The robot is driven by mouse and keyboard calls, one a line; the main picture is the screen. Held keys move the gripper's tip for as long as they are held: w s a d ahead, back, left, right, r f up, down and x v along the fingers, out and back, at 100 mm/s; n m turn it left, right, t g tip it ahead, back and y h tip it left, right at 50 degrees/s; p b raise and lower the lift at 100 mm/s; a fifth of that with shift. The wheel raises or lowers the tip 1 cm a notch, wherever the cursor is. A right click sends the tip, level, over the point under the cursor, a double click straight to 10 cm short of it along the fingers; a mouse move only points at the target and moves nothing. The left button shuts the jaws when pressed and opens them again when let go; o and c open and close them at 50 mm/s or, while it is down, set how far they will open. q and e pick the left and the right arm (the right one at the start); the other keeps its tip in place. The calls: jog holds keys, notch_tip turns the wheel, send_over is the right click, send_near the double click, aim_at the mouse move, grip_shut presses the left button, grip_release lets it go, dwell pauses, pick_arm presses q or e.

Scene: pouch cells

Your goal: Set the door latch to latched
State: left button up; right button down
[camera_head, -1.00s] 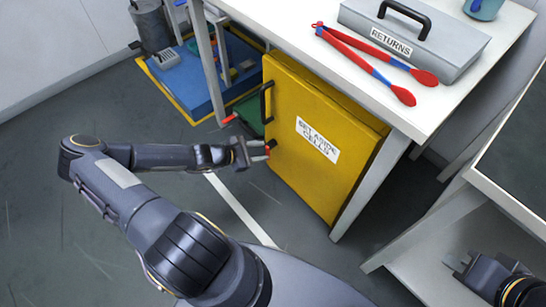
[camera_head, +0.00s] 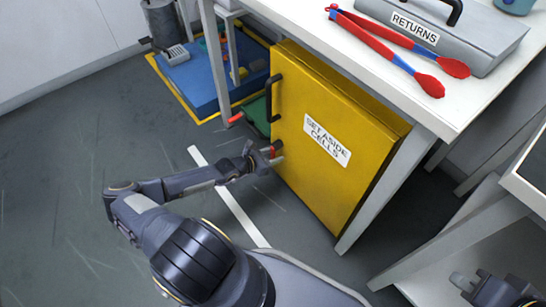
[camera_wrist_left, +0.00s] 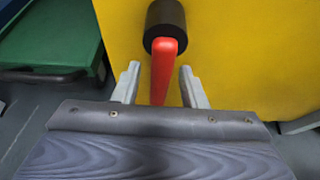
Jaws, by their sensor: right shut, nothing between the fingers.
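The door latch, a red lever on a round black hub, is on the yellow cabinet door (camera_head: 315,180), low near its left edge (camera_head: 278,146). In the left wrist view the red lever (camera_wrist_left: 164,68) runs from the hub down toward the gripper. My left gripper (camera_head: 275,156) is at the latch; in its wrist view (camera_wrist_left: 160,84) it is open, with one finger on each side of the lever and a gap to each. The lever's near end is hidden behind the gripper body. My right gripper (camera_head: 462,283) is shut and empty at the lower right, away from the cabinet.
A black door handle (camera_head: 272,97) stands out above the latch, with a red-tipped bar (camera_head: 236,118) to its left. A white table (camera_head: 455,115) above carries a grey RETURNS box (camera_head: 470,40) and red-blue tongs (camera_head: 385,48). The floor left of the cabinet is mostly clear.

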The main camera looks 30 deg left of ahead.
pick_arm(q)
jog(key=shift+c, duration=0.2)
grip_shut()
dwell(0.3)
